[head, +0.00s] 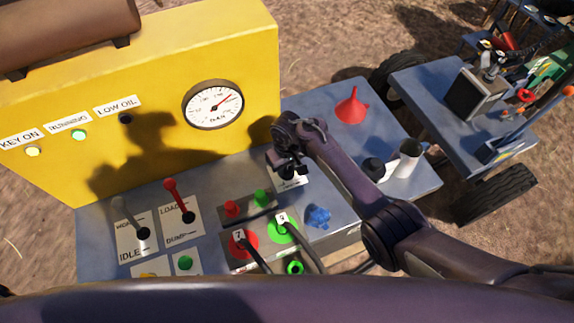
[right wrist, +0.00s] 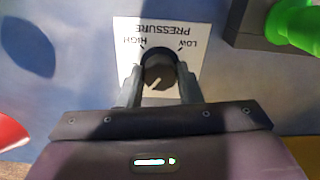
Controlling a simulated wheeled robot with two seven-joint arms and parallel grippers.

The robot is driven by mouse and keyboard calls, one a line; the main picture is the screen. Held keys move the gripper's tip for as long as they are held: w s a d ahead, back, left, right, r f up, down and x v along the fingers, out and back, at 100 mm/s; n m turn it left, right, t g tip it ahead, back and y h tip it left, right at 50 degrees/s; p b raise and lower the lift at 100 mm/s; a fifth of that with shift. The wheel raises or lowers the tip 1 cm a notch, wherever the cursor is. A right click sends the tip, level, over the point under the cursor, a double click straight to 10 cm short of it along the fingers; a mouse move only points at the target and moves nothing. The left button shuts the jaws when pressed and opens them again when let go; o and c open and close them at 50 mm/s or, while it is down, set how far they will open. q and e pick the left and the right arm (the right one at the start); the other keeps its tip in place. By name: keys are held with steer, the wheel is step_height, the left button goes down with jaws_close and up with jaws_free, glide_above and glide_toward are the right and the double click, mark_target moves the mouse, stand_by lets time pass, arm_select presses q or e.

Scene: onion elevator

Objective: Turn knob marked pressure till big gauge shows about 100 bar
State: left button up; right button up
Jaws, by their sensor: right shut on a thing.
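The black pressure knob (right wrist: 158,70) sits on a white plate (right wrist: 125,30) marked PRESSURE, upside down in the right wrist view, with HIGH at left and LOW at right. Its white line points down and slightly left. My right gripper (right wrist: 158,82) is shut on the knob, one finger on each side. In the head view the right gripper (head: 289,170) hides most of the knob. The big gauge (head: 213,104) is on the yellow panel; its red needle points up and right. Its numbers are too small to read surely. My left gripper is not in view.
Red and grey levers (head: 176,196) stand left on the blue console. Numbered hose couplings (head: 282,228) and a blue knob (head: 318,215) are close to the right gripper. A red funnel (head: 352,108) and a grey cup (head: 408,158) stand to the right.

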steer(key=n, duration=0.4)
steer(key=shift+n, duration=0.3)
steer(key=n, duration=0.5)
steer(key=shift+f, duration=0.1)
steer(key=n+b, duration=0.1)
steer(key=n, duration=0.4)
steer(key=n+b, duration=0.1)
steer(key=n, duration=0.3)
steer(key=shift+b, duration=0.3)
steer(key=shift+n, duration=0.3)
steer(key=o, duration=1)
steer(key=shift+c, duration=0.2)
